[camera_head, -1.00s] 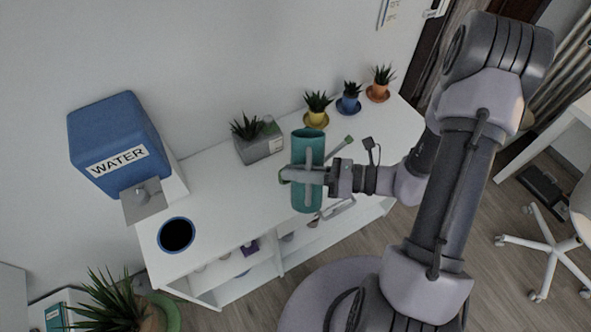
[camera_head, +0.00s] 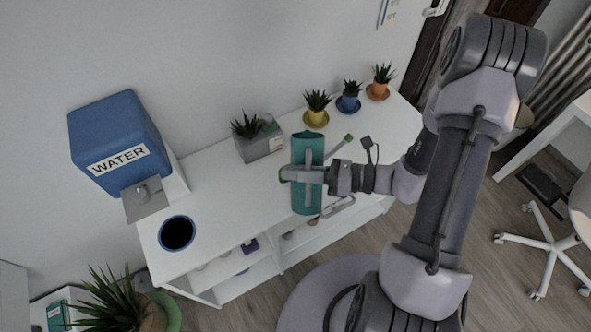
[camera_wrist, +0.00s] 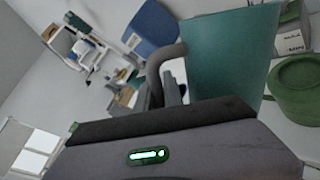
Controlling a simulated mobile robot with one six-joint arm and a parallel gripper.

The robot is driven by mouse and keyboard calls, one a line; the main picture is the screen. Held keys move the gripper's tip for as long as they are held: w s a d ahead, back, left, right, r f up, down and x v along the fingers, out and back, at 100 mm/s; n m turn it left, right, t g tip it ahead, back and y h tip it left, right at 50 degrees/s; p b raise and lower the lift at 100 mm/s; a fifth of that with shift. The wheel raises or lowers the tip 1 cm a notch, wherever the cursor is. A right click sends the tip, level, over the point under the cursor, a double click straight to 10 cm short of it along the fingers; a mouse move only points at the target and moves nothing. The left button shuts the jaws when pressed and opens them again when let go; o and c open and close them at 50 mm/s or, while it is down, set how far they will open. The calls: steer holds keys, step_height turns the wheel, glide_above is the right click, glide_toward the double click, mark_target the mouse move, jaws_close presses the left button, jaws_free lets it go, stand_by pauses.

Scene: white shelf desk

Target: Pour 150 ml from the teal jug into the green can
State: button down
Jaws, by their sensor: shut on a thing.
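What is inside the jug does not show. A round green can (camera_wrist: 299,88) stands just right of the jug in the wrist view.
A blue WATER tank (camera_head: 115,135) stands at the left over a dark round opening (camera_head: 177,233). A grey planter (camera_head: 262,147) is behind the jug. Yellow (camera_head: 315,117), blue (camera_head: 348,104) and orange (camera_head: 377,91) plant pots line the back. The white desktop (camera_head: 225,190) is clear left of the jug.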

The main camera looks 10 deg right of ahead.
mark_target(295, 158)
steer(key=shift+w+f+m+p, duration=0.25)
steer(key=shift+f+m+p, duration=0.1)
steer(key=shift+m+p, duration=0.2)
stand_by(0.7)
steer(key=shift+w+d+r+m+g+p, duration=0.15)
steer(key=shift+w+r+m+g+p, duration=0.45)
steer(key=shift+m+p, duration=0.9)
stand_by(2.0)
steer(key=shift+w+d+r+m+p, duration=0.15)
steer(key=shift+w+r+m+p, duration=0.5)
steer(key=shift+p, duration=0.8)
stand_by(1.8)
